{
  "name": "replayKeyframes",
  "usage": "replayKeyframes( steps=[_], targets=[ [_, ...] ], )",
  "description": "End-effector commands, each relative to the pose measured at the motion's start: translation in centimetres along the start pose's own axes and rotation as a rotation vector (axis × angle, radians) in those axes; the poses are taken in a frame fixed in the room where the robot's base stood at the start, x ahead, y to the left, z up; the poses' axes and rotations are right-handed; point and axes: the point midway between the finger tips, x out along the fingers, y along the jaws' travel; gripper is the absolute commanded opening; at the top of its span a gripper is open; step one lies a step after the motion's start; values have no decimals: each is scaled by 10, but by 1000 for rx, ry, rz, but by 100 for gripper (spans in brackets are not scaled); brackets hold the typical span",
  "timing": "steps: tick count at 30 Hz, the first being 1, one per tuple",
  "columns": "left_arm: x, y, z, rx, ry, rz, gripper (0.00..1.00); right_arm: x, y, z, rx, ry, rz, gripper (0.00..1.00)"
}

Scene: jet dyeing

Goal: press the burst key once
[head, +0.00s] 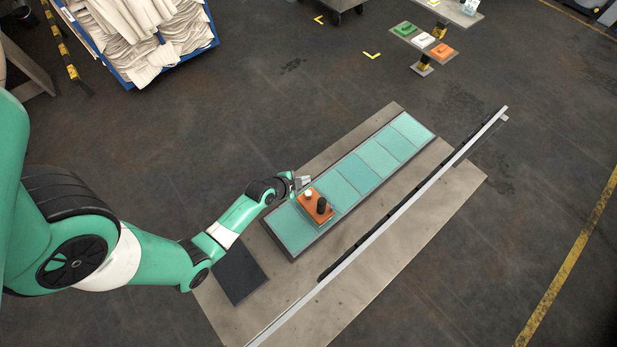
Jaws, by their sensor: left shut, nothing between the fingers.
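My left gripper (303,182) is small in the picture, at the end of the green arm. It is shut and empty, at the upper left edge of an orange block (318,212). I cannot tell whether it touches the block. The block sits on a teal panelled strip (362,176) and carries a white round part (308,195) and a black upright part (321,205). At the upper right, a stand holds a green pad (404,30), a white pad (423,40) and an orange pad (442,51). No readable label marks the burst key. My right gripper is out of view.
The strip lies on a grey plate (400,250) with a long rail (420,190) along its right side. A dark square mat (239,273) lies at its near end. A blue-edged bin (213,43) of pale cloth stands upper left. Open floor surrounds the plate.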

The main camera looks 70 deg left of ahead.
Motion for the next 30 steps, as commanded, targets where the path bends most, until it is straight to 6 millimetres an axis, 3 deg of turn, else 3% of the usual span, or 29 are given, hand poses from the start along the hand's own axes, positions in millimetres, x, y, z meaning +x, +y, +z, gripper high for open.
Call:
replayKeyframes(
  steps=[10,24,30],
  targets=[
    [8,6,5,1,2,-1,0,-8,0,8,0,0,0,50],
    [54,39,38,1,2,-1,0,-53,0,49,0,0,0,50],
    [62,44,44,1,2,-1,0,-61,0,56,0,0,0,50]
  ],
)
